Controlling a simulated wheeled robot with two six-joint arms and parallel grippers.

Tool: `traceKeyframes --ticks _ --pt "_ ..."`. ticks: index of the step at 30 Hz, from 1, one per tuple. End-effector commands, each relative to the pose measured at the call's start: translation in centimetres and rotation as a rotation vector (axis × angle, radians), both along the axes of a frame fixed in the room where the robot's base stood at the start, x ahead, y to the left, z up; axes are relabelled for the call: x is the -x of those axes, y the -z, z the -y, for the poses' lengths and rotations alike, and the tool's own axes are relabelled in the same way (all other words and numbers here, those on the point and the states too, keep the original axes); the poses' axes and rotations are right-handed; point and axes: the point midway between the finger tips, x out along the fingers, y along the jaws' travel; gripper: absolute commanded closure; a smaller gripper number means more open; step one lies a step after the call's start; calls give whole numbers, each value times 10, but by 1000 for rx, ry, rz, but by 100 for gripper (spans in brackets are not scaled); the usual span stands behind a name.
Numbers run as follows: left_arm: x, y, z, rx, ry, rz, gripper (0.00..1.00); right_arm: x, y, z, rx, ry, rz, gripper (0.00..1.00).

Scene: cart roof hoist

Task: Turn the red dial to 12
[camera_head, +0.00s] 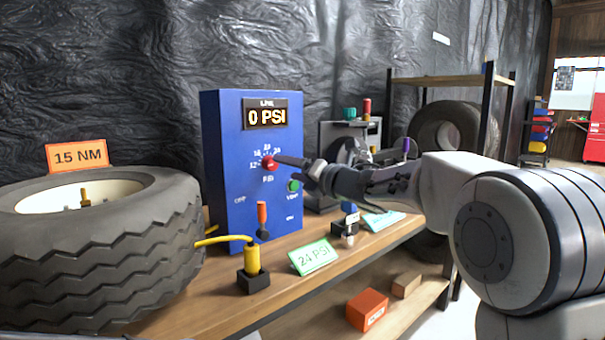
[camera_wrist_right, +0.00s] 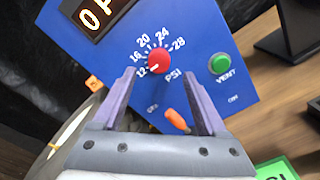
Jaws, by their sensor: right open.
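The red dial (camera_head: 269,163) is on the front of the blue panel box (camera_head: 225,150), with a number scale running from 12 to 28. The dial also shows in the wrist view (camera_wrist_right: 159,61), where its white mark points lower left, near the 12. The display (camera_head: 266,114) above reads 0 PSI. My right gripper (camera_head: 295,165) is in front of the panel at dial height. In the wrist view its open fingers (camera_wrist_right: 157,80) are spread to either side, with the dial between and just beyond their tips. I cannot tell whether a fingertip touches it. My left gripper is not in view.
A green VENT button (camera_head: 293,186) and an orange-handled lever (camera_head: 262,218) are close to the dial. A yellow hose fitting (camera_head: 252,259) and a 24 PSI card (camera_head: 314,258) are on the bench. A large tire (camera_head: 100,255) fills the left; shelving stands behind right.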

Motion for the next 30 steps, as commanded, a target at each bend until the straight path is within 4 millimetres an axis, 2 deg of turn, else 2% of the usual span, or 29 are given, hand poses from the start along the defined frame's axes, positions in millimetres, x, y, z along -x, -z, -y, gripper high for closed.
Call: traceKeyframes --ticks 4,9,23,26,29,30 --pt "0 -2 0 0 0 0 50 23 -1 17 1 1 1 25" --pt "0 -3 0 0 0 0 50 37 0 28 2 0 -1 25" --pt "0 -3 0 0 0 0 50 42 2 27 -25 13 -27 25" --pt "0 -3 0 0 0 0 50 47 13 20 -136 76 -143 25" --pt "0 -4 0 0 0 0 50 63 44 11 -341 205 -377 25" --pt "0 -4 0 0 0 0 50 75 62 6 -439 273 -495 25"
